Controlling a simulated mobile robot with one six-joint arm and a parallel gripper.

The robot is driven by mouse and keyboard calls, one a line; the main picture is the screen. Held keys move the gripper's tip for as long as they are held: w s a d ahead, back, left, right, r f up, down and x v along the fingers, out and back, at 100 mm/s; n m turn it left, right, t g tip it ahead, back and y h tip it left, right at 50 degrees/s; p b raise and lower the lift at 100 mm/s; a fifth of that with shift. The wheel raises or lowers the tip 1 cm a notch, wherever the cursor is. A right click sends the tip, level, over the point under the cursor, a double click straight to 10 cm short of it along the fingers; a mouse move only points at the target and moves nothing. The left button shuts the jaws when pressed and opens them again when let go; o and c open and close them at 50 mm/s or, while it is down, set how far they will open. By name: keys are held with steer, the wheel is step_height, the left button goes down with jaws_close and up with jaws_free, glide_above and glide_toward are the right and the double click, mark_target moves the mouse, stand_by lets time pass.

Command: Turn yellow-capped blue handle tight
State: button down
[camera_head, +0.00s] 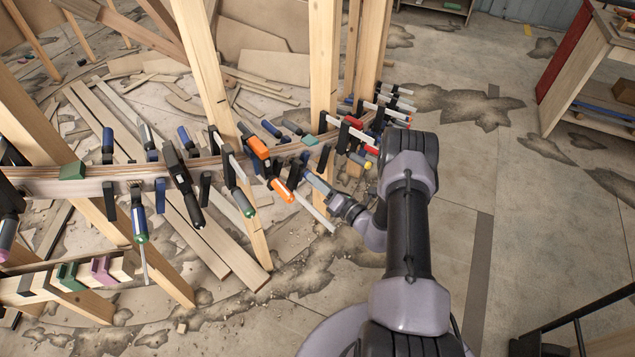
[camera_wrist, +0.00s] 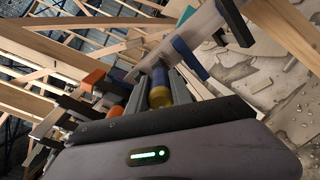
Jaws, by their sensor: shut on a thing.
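The yellow-capped blue handle (camera_wrist: 160,95) shows in the wrist view. Its yellow end faces the camera and its blue part runs away from it, between the two fingers of my gripper (camera_wrist: 161,84). The gripper is shut on this handle. In the head view my gripper (camera_head: 314,184) reaches left from my arm to the row of clamps on the curved stringer (camera_head: 88,184).
An orange clamp (camera_head: 282,190) sits just left of my gripper; orange parts (camera_wrist: 94,78) also show close by in the wrist view. Several other clamps line the stringer on both sides. Wooden posts (camera_head: 205,75) stand behind it. The floor at the right is mostly clear.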

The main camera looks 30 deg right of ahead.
steer(key=m, duration=0.6)
steer(key=shift+f, duration=0.15)
steer(key=m, duration=0.6)
steer(key=shift+f+m+b, duration=0.1)
steer(key=shift+m+b, duration=0.25)
steer(key=shift+m, duration=0.05)
steer(key=m, duration=0.6)
steer(key=shift+f, duration=0.1)
steer(key=m, duration=0.6)
steer(key=shift+a+m, duration=0.15)
steer(key=shift+m, duration=0.25)
steer(key=c, duration=1.1)
jaws_free()
steer(key=shift+c, duration=0.2)
steer(key=shift+s, duration=0.15)
